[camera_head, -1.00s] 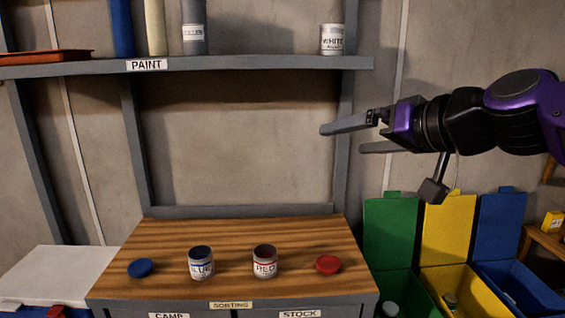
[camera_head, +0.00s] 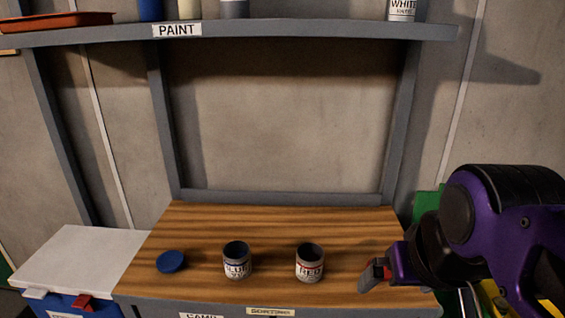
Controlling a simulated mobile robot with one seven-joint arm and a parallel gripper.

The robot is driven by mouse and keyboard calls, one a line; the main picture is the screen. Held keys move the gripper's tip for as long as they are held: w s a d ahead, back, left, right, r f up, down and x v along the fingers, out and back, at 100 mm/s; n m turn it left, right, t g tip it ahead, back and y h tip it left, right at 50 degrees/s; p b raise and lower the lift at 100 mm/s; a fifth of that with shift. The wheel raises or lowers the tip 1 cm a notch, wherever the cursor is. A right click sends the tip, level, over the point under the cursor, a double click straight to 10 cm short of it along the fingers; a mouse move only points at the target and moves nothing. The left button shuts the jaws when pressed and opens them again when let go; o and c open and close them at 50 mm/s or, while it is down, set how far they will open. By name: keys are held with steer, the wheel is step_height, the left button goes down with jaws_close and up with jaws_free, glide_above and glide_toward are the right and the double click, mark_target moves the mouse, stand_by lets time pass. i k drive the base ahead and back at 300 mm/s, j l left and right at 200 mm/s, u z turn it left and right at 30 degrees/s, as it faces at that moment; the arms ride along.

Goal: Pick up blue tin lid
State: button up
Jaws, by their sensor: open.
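The blue tin lid (camera_head: 171,261) lies flat on the left part of the wooden bench top (camera_head: 200,225). Just right of it stands the open tin labelled BLUE (camera_head: 237,262), and further right the open tin labelled RED (camera_head: 309,264). My gripper (camera_head: 374,276) is at the right end of the bench, right of the red tin and well away from the blue lid. It holds nothing that I can see; its fingers are partly hidden by my own arm. The red lid seen earlier is hidden behind my gripper.
A shelf labelled PAINT (camera_head: 330,32) runs above the bench, with a WHITE tin (camera_head: 402,9) and several containers on it. A blue cooler with a white top (camera_head: 85,255) stands left of the bench. The bench behind the tins is clear.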

mark_target(171, 261)
steer(key=j+u, duration=0.5)
steer(key=u, duration=0.15)
steer(key=j+u, duration=0.35)
steer(key=z, duration=0.55)
steer(key=j+z, duration=0.1)
steer(key=j, duration=0.95)
steer(key=k, duration=0.2)
steer(key=l, duration=0.35)
steer(key=i+l+z, duration=0.15)
steer(key=l, duration=0.15)
